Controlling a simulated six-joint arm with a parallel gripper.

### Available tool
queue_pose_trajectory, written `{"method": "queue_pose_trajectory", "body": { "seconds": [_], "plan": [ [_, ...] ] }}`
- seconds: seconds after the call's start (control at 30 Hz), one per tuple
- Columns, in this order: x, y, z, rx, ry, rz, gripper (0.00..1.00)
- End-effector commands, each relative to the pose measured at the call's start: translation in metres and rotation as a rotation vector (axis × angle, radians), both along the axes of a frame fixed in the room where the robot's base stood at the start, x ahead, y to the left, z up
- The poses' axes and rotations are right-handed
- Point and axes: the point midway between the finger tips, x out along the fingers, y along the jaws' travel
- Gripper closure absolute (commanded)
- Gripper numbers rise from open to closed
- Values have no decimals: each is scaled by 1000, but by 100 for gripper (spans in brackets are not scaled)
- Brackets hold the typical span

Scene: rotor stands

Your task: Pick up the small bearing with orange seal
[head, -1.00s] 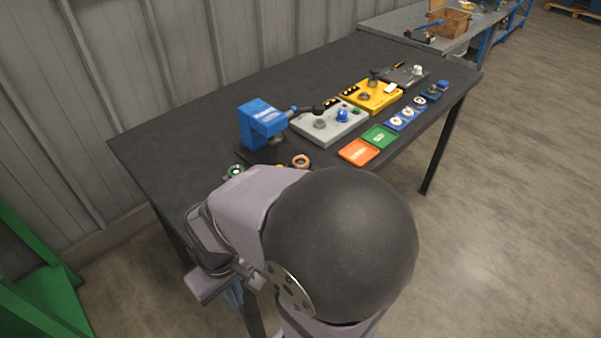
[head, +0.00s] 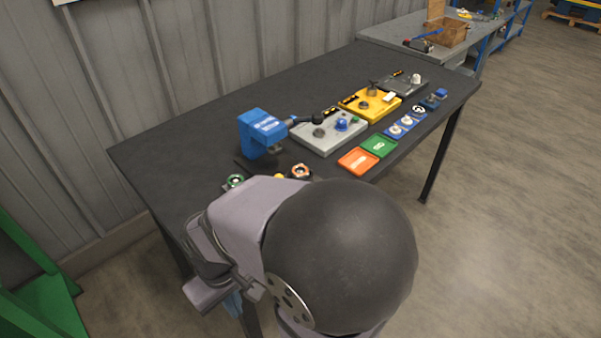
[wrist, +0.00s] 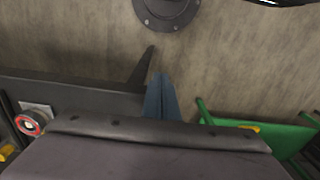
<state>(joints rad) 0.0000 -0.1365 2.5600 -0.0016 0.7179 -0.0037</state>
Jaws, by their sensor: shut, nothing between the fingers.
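A small ring-shaped part with an orange rim (head: 300,171), seemingly the bearing with orange seal, lies near the front edge of the dark table (head: 190,150). My arm hides part of the table around it. What looks like the same ring, red-orange with a pale centre, shows at the left of the wrist view (wrist: 28,124). My gripper (head: 233,303) hangs off the table's near side, low in the head view. Its blue fingers (wrist: 160,97) are shut and empty over the floor, well apart from the ring.
A green-rimmed part (head: 234,181) and a yellow piece (head: 279,177) lie near the ring. A blue press (head: 260,132) stands behind. Grey (head: 327,141) and yellow (head: 370,109) stands and orange (head: 358,160) and green (head: 379,145) trays lie rightward. A green frame (head: 45,305) stands left.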

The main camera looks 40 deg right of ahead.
Motion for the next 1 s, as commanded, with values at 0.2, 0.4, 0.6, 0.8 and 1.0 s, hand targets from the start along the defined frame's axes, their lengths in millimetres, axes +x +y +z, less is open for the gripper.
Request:
{"method": "queue_pose_trajectory", "body": {
  "seconds": [0.2, 0.4, 0.6, 0.8, 1.0],
  "plan": [
    [0, 0, 0, 0, 0, 0, 71],
    [0, 0, 0, 0, 0, 0, 38],
    [0, 0, 0, 0, 0, 0, 38],
    [-1, -10, 13, 0, 5, -46, 38],
    [-23, -41, 30, 12, 122, -207, 38]
  ]
}}
